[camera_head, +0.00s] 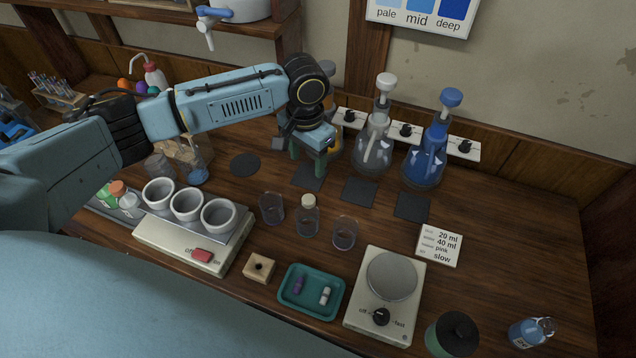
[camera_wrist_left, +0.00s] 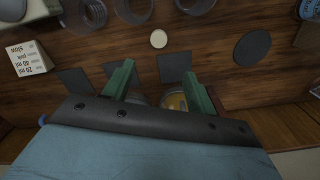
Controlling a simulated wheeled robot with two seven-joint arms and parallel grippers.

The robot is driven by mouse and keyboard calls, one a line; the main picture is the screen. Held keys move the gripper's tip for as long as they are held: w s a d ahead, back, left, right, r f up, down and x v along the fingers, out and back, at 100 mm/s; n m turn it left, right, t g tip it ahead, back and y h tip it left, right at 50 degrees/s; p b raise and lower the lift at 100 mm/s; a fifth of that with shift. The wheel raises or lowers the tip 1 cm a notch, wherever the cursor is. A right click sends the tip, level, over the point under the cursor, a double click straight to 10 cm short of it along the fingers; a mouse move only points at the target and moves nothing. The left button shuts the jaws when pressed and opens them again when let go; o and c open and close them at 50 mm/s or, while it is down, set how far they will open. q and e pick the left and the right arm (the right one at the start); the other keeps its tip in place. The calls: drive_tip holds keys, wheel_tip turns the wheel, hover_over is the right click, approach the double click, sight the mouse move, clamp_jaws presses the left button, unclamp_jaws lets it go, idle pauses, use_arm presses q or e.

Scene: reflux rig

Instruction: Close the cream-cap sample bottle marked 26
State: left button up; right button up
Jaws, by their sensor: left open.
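A clear bottle (camera_head: 308,222) with a round cream cap (camera_head: 309,201) stands upright on the table between two clear beakers. I cannot read a number on it. The cream cap also shows from above in the left wrist view (camera_wrist_left: 158,39), beyond the fingertips. My left gripper (camera_head: 308,160) is open, fingers pointing down, behind the bottle and apart from it. Its green fingers also show in the left wrist view (camera_wrist_left: 157,70), with nothing held between them. A small blue labelled bottle (camera_head: 529,333) stands at the front right; its label is too small to read. My right gripper is not in view.
Beakers (camera_head: 271,208) (camera_head: 344,233) flank the bottle closely. Flasks (camera_head: 425,160) stand along the back wall. A hotplate (camera_head: 180,240) with white cups is left, a teal tray (camera_head: 312,311) and a stirrer (camera_head: 388,310) in front. Bare wood lies at right.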

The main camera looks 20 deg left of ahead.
use_arm(q)
hover_over(308, 199)
wheel_tip(308, 199, down, 7)
drive_tip(key=shift+f, duration=0.65)
wheel_tip(308, 199, down, 5)
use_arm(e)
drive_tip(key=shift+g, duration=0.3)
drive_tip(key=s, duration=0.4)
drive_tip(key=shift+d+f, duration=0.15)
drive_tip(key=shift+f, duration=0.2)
